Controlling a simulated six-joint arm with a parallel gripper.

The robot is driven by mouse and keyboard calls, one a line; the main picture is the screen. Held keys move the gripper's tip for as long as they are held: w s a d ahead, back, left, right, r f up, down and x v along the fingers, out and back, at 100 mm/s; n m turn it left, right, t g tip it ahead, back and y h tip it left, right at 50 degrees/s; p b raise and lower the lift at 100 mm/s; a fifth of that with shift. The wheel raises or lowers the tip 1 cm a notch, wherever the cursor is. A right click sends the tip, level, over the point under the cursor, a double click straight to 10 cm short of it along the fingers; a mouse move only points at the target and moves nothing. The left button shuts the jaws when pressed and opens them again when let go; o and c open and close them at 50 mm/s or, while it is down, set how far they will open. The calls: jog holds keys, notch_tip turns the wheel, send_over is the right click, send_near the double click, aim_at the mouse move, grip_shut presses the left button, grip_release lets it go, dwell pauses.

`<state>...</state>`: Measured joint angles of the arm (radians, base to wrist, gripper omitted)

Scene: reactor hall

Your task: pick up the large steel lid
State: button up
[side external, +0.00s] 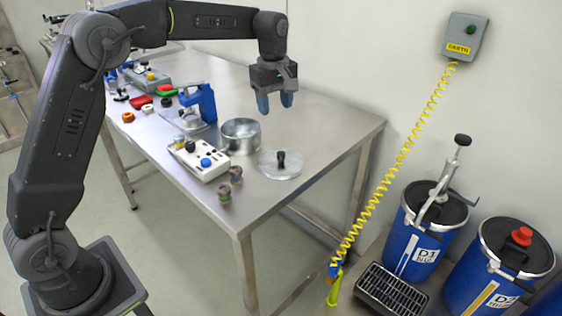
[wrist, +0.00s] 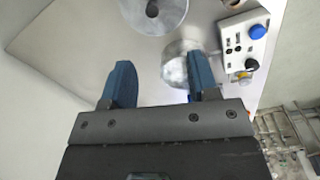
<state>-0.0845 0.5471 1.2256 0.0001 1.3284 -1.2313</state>
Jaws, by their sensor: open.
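The large steel lid (side external: 270,168) is a flat, shiny disc with a black knob (side external: 281,160). It lies on the steel table (side external: 325,118) near the front right, beside a round steel pot (side external: 240,136). In the wrist view the lid (wrist: 158,20) is at the top, partly cut off by the frame edge. The pot (wrist: 174,66) shows just below it, partly hidden by a finger. My gripper (side external: 275,103) has blue fingers, points down and is apart from the lid, above the table. In the wrist view its fingers (wrist: 163,85) are spread with nothing between them.
A control box with a blue button (side external: 203,162) stands left of the pot. Two small brownish fittings (side external: 230,184) are near the front edge. A blue clamp stand (side external: 203,104) is behind the box. Blue drums (side external: 415,250) stand right of the table. The table's back right is clear.

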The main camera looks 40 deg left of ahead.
notch_tip(320, 180, down, 2)
jog(key=w+n, duration=0.1)
jog(key=w, duration=0.1)
send_near(281, 153)
jog(key=shift+n, duration=0.3)
jog(key=f, duration=0.5)
jog(key=shift+w+a+f, duration=0.1)
jog(key=shift+w+a, duration=0.1)
jog(key=shift+a, duration=0.05)
jog(key=shift+d+f, duration=0.15)
jog(key=shift+f, duration=1.15)
jog(key=shift+d+f, duration=0.1)
jog(key=shift+f, duration=1.25)
jog(key=shift+c, duration=0.4)
jog(key=shift+r, duration=0.1)
grip_shut()
